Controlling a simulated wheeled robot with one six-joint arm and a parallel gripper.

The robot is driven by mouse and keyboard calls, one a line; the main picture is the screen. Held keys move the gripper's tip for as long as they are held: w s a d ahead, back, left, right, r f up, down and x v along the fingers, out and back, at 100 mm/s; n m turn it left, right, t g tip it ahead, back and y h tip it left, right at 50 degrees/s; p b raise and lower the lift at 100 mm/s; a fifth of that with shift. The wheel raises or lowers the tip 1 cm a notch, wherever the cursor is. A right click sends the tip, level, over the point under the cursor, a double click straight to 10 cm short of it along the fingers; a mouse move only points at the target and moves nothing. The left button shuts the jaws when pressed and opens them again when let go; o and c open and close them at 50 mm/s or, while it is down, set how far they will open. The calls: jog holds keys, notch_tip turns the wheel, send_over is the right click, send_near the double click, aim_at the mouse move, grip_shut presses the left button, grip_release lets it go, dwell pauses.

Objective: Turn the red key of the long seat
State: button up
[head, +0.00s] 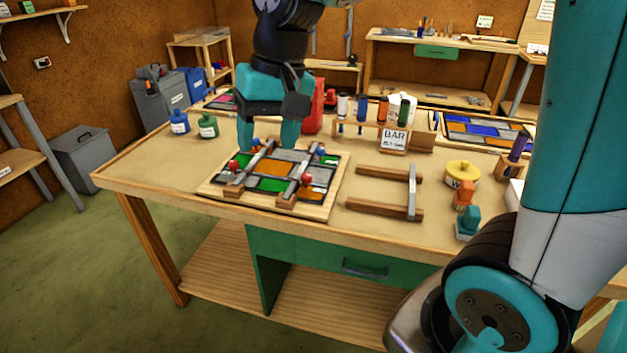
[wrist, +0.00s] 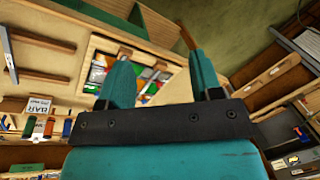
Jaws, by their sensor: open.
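The leaded panel (head: 270,184) lies on a light wooden board on the bench, with green, orange, grey and white panes. Two metal bars with wooden end blocks lie across it. A red key (head: 307,179) shows by the right bar and another red piece (head: 234,165) by the left bar. I cannot tell which belongs to the long seat. My gripper (head: 267,143) is open and empty, pointing down over the panel's back left part. In the wrist view, the panel (wrist: 150,88) shows between and beyond the open fingers (wrist: 158,60), partly hidden by them.
A bar on two wooden blocks (head: 411,192) lies right of the panel. The front left bench is clear.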

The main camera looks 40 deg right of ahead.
jog(key=w+d+f+m+h+b, duration=0.1)
jog(key=w+d+f+m, duration=0.25)
jog(key=w+d, duration=0.2)
jog(key=w+d+f+m+b, duration=0.2)
jog(key=w+d+m, duration=0.2)
jog(key=w, duration=0.2)
jog(key=m+h+b, duration=0.1)
jog(key=m+b, duration=0.1)
jog(key=m, duration=0.6)
send_near(307, 175)
jog(key=f, duration=0.3)
jog(key=f+p, duration=0.1)
jog(key=f, duration=0.5)
jog(key=shift+w+a+f, duration=0.1)
jog(key=shift+w+f, duration=0.25)
jog(key=shift+w, duration=0.05)
jog(key=c, duration=0.9)
